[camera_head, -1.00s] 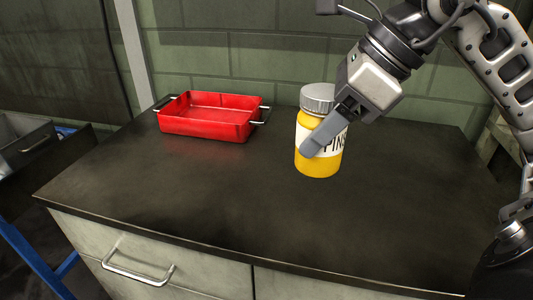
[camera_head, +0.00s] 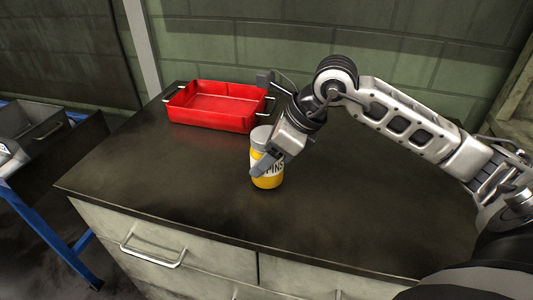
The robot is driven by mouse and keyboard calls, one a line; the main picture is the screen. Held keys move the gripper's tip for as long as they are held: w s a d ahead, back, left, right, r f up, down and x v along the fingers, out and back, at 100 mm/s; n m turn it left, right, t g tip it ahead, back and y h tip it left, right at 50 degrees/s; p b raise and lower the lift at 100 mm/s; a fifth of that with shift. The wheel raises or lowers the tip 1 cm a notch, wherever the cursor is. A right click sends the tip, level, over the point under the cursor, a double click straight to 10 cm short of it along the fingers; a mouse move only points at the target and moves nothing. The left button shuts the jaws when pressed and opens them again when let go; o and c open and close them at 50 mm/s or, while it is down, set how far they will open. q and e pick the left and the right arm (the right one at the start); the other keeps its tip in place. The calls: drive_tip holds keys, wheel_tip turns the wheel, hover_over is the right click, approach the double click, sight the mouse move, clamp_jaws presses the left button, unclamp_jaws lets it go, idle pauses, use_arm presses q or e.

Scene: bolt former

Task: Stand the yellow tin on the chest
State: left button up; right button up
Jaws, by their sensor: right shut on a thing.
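The yellow tin (camera_head: 268,182) has a grey lid and a white label reading PINS. It stands upright on, or just at, the dark top of the chest (camera_head: 150,185), right of its middle front; I cannot tell whether its base touches. My right gripper (camera_head: 263,168) is shut on the tin from the right, with a grey finger across its label. The far finger is hidden. My left gripper is not in view.
A red tray (camera_head: 212,106) with metal handles stands at the back left of the chest top. Drawers with a metal handle (camera_head: 152,258) face the front. The top is clear left and right of the tin. A blue frame (camera_head: 45,230) stands at the left.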

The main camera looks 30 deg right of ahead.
drive_tip(key=shift+f, duration=0.25)
drive_tip(key=shift+f, duration=0.2)
drive_tip(key=o, duration=1.1)
